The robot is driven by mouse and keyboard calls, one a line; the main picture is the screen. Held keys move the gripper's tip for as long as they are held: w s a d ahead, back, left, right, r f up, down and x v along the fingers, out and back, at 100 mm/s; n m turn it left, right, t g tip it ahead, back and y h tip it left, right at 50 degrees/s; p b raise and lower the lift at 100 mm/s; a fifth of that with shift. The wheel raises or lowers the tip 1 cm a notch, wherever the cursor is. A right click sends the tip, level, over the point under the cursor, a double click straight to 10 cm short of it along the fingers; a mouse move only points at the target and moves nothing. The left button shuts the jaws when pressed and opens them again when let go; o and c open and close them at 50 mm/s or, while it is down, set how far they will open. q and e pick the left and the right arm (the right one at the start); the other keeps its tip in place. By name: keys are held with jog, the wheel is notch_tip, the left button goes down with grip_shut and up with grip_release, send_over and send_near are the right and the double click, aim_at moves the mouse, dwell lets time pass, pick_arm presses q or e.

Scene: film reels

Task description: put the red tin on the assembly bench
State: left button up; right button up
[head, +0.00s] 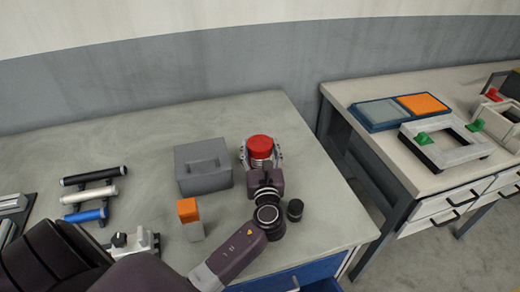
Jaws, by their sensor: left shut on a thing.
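The red tin (260,146) has a bright red round top and stands upright between the fingers of my left gripper (261,160), near the right end of the grey-topped bench (150,130). My left gripper is shut on it from the near side. The gripper hides much of the tin's lower body, so I cannot tell whether it touches the bench top. A second, pale-topped bench (370,92) with drawers stands to the right, across a gap. Which bench is the assembly bench is not marked. My right gripper is not in view.
A grey box (203,166) stands just left of the tin. An orange block (187,210) and a small dark cylinder (295,210) are nearer. The right bench bears a blue tray (378,126) and a pale frame (438,159); its left front corner is bare.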

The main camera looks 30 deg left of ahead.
pick_arm(q)
jog(key=shift+f, duration=0.15)
jog(key=shift+f, duration=0.15)
jog(key=o, duration=1.4)
jog(key=shift+r, duration=0.25)
jog(key=v, duration=0.5)
jog(key=b+v, duration=0.1)
jog(key=v, duration=0.4)
jog(key=shift+s+d+f, duration=0.2)
jog(key=shift+s+d, duration=0.05)
jog(key=shift+d, duration=0.05)
jog(key=shift+s+d+r, duration=0.15)
jog(key=shift+s+d, duration=0.3)
jog(key=shift+s, duration=0.1)
